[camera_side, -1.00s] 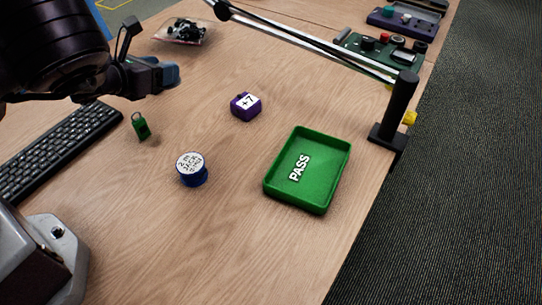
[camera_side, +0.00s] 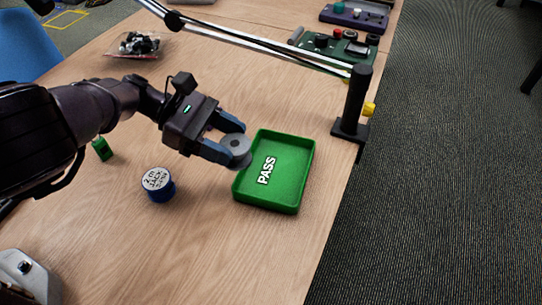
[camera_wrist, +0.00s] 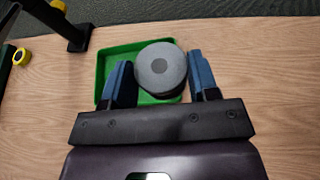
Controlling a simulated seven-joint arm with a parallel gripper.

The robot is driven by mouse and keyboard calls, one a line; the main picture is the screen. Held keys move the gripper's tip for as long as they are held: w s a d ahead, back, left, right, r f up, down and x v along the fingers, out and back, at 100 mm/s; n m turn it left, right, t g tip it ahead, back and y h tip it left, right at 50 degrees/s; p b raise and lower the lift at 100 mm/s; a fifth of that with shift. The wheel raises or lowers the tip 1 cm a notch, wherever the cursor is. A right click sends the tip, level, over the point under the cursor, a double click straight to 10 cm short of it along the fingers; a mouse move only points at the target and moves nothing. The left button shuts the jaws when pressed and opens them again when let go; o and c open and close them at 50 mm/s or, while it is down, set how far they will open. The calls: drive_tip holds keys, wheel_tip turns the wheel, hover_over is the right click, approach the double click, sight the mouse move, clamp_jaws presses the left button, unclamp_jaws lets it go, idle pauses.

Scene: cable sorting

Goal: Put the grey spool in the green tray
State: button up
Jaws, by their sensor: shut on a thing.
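The grey spool (camera_side: 236,149) is a round disc with a dark centre hole. My gripper (camera_side: 228,142) is shut on it, with its blue fingers on either side. In the side view the spool is held at the left edge of the green tray (camera_side: 270,203), which is marked PASS. In the wrist view the spool (camera_wrist: 160,68) sits between the fingers (camera_wrist: 161,78) and covers part of the tray (camera_wrist: 105,65). The spool looks above the tray's near rim; its exact height is hard to tell.
A blue spool with a white label (camera_side: 158,184) stands left of the tray. A small green tag (camera_side: 102,149) lies farther left. A black lamp post (camera_side: 354,100) stands behind the tray at the table edge, its arm crossing above. The front table is clear.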

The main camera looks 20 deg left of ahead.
drive_tip(key=w+d+f, duration=0.1)
drive_tip(key=w+f, duration=0.1)
drive_tip(key=w+d+f, duration=0.2)
drive_tip(key=w+f, duration=0.1)
drive_tip(key=w+d+f, duration=0.1)
drive_tip(key=w+f, duration=0.1)
drive_tip(key=shift+w+d+f, duration=0.15)
drive_tip(key=shift+w+f, duration=0.15)
drive_tip(key=shift+f, duration=1.55)
drive_tip(key=shift+f, duration=0.1)
drive_tip(key=o, duration=0.9)
drive_tip(key=v, duration=1.2)
